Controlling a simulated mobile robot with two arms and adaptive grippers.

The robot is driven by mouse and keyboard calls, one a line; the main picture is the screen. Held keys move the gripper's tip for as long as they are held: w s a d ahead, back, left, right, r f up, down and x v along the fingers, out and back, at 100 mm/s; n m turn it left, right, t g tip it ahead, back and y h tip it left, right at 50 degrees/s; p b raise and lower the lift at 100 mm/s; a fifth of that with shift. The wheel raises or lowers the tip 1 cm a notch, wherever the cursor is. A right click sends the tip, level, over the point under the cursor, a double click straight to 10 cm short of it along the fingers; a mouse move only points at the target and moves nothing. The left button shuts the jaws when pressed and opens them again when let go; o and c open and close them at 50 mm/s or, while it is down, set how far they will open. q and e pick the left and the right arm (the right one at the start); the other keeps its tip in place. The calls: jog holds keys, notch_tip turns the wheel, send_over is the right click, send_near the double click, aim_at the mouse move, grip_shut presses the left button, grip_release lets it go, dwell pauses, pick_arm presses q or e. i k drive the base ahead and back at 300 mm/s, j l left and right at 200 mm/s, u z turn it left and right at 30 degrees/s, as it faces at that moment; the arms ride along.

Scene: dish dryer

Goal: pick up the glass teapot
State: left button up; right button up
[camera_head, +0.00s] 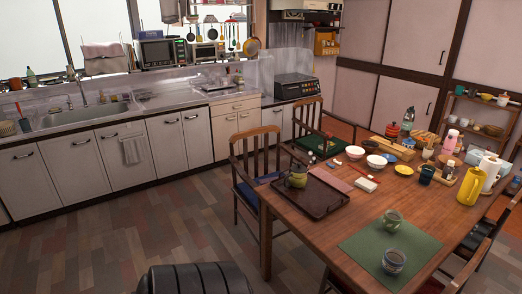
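A small glass teapot (298,178), with a yellowish-green tint, appears to stand upright on a dark brown tray (322,206). The tray lies on the left part of the wooden dining table (345,235). The teapot is small in this view, so its handle and spout are hard to make out. Neither of my grippers shows in the head view.
Bowls (376,162), a yellow jug (470,186) and several other items crowd the table's right side. A chair (252,190) stands close by the tray's left side. The floor (130,225) at left is clear.

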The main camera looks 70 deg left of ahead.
aim_at(298, 181)
jog(key=u, duration=1.95)
